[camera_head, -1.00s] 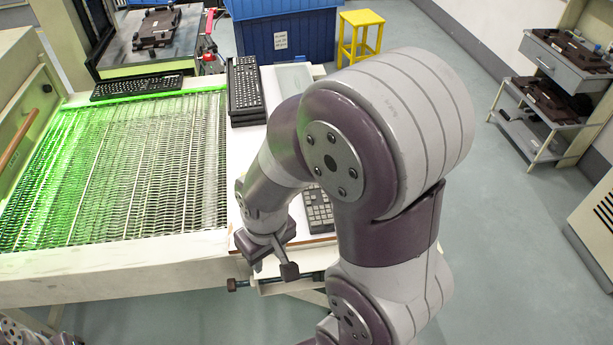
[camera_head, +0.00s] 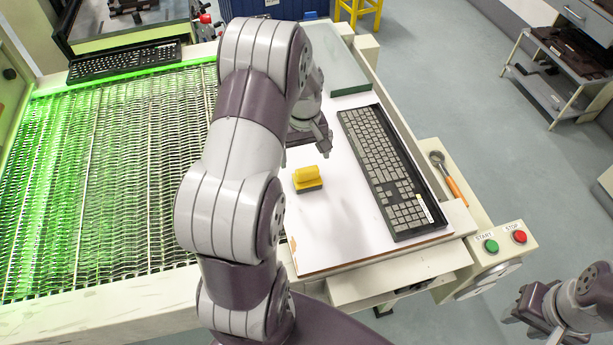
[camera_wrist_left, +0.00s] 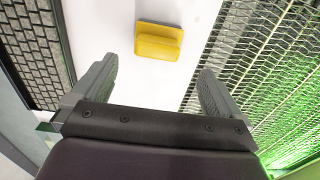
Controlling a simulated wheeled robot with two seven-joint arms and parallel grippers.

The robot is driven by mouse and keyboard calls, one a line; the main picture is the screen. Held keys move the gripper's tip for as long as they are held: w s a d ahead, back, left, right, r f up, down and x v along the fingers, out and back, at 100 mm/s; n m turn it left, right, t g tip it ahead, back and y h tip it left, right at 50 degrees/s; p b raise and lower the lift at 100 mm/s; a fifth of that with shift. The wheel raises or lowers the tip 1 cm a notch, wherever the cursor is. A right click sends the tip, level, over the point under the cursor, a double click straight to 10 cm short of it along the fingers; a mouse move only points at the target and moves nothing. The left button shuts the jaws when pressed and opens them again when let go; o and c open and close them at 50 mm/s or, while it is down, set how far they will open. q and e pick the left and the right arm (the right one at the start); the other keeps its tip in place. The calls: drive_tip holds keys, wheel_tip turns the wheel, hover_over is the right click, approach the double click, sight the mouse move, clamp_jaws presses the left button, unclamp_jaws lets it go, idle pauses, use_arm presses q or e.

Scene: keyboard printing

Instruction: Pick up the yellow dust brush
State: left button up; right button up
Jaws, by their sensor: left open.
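The yellow dust brush (camera_head: 307,178) lies on the white board, left of the keyboard. It has a yellow handle and a dark lower edge. In the left wrist view the brush (camera_wrist_left: 158,42) is at the top middle, beyond and between the fingers. My left gripper (camera_head: 310,140) is above the board, just behind the brush in the head view. In the left wrist view the left gripper (camera_wrist_left: 158,70) is open and empty, apart from the brush. My right gripper (camera_head: 518,306) is at the lower right, off the table; its jaw opening is unclear.
A dark keyboard (camera_head: 385,170) lies on the white board (camera_head: 335,235). A mesh conveyor (camera_head: 110,180) glows green on the left. START (camera_head: 491,246) and STOP (camera_head: 520,237) buttons and an orange-handled tool (camera_head: 448,178) are at the right. The board around the brush is clear.

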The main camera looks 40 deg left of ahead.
sight(307, 169)
use_arm(q)
drive_tip(key=f, duration=0.1)
drive_tip(key=d+f, duration=0.1)
drive_tip(key=f, duration=0.1)
drive_tip(key=shift+s+d, duration=0.2)
drive_tip(key=shift+s, duration=0.05)
drive_tip(key=f, duration=0.3)
drive_tip(key=f+p, duration=0.1)
drive_tip(key=shift+w+a+f, duration=0.25)
drive_tip(key=shift+a+f, duration=0.05)
drive_tip(key=shift+f, duration=0.1)
drive_tip(key=shift+s+d+r, duration=0.1)
drive_tip(key=shift+d+r, duration=0.05)
drive_tip(key=shift+c, duration=0.7)
drive_tip(key=c, duration=1)
use_arm(e)
drive_tip(key=shift+s+d+r, duration=0.25)
drive_tip(key=shift+d+r, duration=0.2)
drive_tip(key=shift+r, duration=0.05)
use_arm(q)
drive_tip(key=shift+c, duration=0.2)
